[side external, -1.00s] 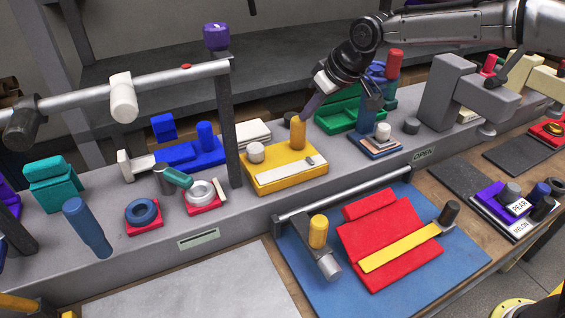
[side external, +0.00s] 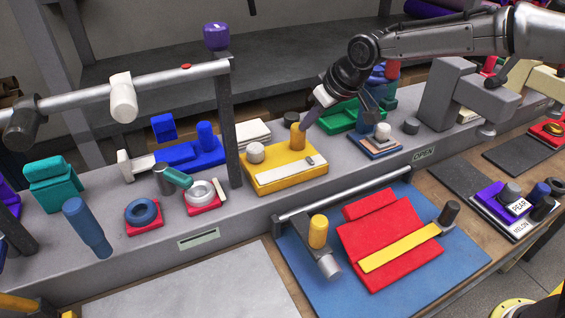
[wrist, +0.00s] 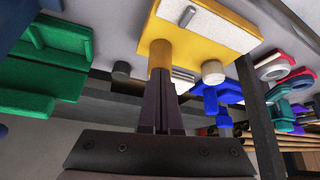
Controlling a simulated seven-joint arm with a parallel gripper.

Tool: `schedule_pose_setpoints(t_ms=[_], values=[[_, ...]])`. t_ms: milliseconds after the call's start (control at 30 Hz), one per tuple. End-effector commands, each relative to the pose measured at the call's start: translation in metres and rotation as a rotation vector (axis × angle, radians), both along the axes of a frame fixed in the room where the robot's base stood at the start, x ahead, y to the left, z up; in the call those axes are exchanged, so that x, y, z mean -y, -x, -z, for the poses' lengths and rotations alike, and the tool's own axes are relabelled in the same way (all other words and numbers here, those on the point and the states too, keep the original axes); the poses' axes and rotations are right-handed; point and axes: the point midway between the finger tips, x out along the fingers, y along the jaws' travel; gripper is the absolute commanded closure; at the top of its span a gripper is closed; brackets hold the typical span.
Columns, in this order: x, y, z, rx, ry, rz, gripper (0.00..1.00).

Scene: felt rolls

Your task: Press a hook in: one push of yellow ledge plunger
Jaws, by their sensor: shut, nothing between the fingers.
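The yellow plunger (side external: 297,138) stands upright at the back right of a yellow base block (side external: 290,182) on the grey ledge. My gripper (side external: 306,128) is shut and empty, its fingers slanting down from the upper right. Its tips are at the plunger's upper end in the side view. In the wrist view, the shut fingertips (wrist: 162,82) meet the near end of the plunger (wrist: 160,58) and overlap it; they look in contact, but the exact touching point is hidden. No hook can be made out clearly.
A white knob (side external: 255,152) stands on the same yellow block, left of the plunger. A green tray (side external: 338,118) and a dark knob (side external: 411,126) lie to the right. A grey post (side external: 230,130) rises to the left. A second yellow knob (side external: 318,231) is in front, below the ledge.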

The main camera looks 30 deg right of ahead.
Motion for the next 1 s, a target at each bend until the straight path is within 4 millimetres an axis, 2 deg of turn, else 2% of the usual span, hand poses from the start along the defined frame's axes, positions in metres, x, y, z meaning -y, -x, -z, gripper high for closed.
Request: schedule_pose_setpoints(t_ms=[267, 733, 1000], values=[[0.000, 0.000, 0.000, -0.003, 0.001, 0.000, 1.00], [0.000, 0.000, -0.027, -0.001, 0.000, 0.000, 1.00], [0.000, 0.000, -0.030, -0.001, 0.000, 0.000, 1.00]])
